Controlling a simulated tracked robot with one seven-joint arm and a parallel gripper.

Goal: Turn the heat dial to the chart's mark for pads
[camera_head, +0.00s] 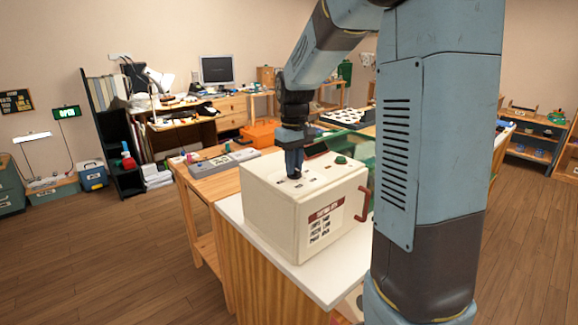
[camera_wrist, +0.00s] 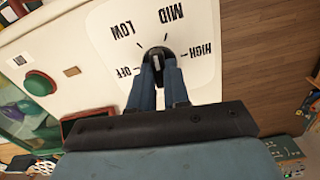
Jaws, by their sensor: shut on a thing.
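The heat dial (camera_wrist: 157,58) is a small black knob on a white plate (camera_wrist: 107,30) marked OFF, LOW, MID and HIGH, which appear upside down in the wrist view. My gripper (camera_wrist: 160,68) is shut on the dial, with a blue finger at each side. A pale line shows on the knob's near side, but I cannot tell which mark the dial points to. In the head view my gripper (camera_head: 293,172) points down onto the top of the cream box (camera_head: 262,205) and hides the dial. The chart (camera_head: 323,224) is on the box's front; its lettering is too small to read surely.
A green button (camera_head: 341,159) sits on the box top and a red handle (camera_head: 363,203) on its side. The box stands on a white-topped cabinet (camera_head: 240,222). Behind it, a wooden bench (camera_head: 205,186) carries a grey device (camera_head: 223,161). Open floor lies left.

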